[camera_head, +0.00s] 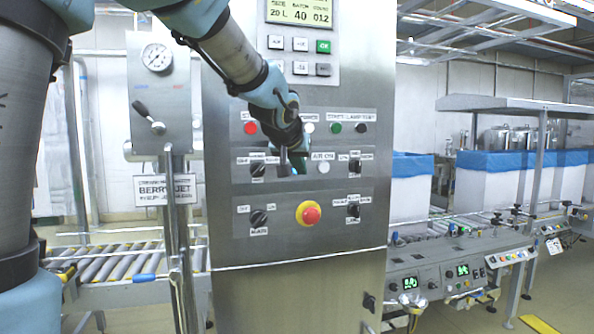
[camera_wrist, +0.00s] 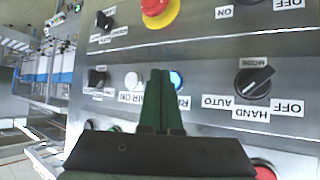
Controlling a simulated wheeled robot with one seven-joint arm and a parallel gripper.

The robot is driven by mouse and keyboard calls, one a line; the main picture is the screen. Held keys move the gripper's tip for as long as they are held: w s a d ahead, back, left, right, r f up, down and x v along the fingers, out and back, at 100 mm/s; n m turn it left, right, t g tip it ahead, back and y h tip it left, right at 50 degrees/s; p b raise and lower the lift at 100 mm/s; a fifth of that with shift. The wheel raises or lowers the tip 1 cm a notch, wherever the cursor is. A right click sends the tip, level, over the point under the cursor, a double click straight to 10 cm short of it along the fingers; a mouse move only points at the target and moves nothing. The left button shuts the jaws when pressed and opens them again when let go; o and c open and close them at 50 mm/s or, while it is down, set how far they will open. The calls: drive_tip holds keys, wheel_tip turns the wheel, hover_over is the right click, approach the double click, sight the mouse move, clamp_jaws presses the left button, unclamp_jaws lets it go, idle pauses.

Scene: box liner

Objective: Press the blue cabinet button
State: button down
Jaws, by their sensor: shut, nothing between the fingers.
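The blue button (camera_wrist: 177,80) glows on the steel cabinet panel in the wrist view, just right of my fingertips and partly covered by them. In the head view it is hidden behind my gripper. My gripper (camera_wrist: 160,73) is shut and empty, its dark green fingers pointing at the panel between the blue button and a white button (camera_wrist: 131,81). In the head view my gripper (camera_head: 290,168) is in front of the cabinet's (camera_head: 222,215) middle control row. I cannot tell whether the fingertips touch the panel or the blue button.
A red emergency stop (camera_head: 308,212) on a yellow ring sits below the middle row. A black mode knob (camera_wrist: 254,82) is beside the blue button. A lever stand (camera_head: 160,100) is left of the cabinet; blue-lined boxes (camera_head: 490,190) and a conveyor are right.

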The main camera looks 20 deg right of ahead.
drive_tip(key=shift+w, duration=0.1)
drive_tip(key=shift+w+p, duration=0.3)
drive_tip(key=shift+p, duration=0.05)
drive_tip(key=shift+w+d+p, duration=0.1)
drive_tip(key=shift+w+p, duration=0.25)
drive_tip(key=shift+w, duration=0.05)
idle(0.6)
drive_tip(key=shift+s+b, duration=0.2)
drive_tip(key=shift+b, duration=0.2)
drive_tip(key=shift+s+b, duration=0.6)
drive_tip(key=shift+b, duration=0.15)
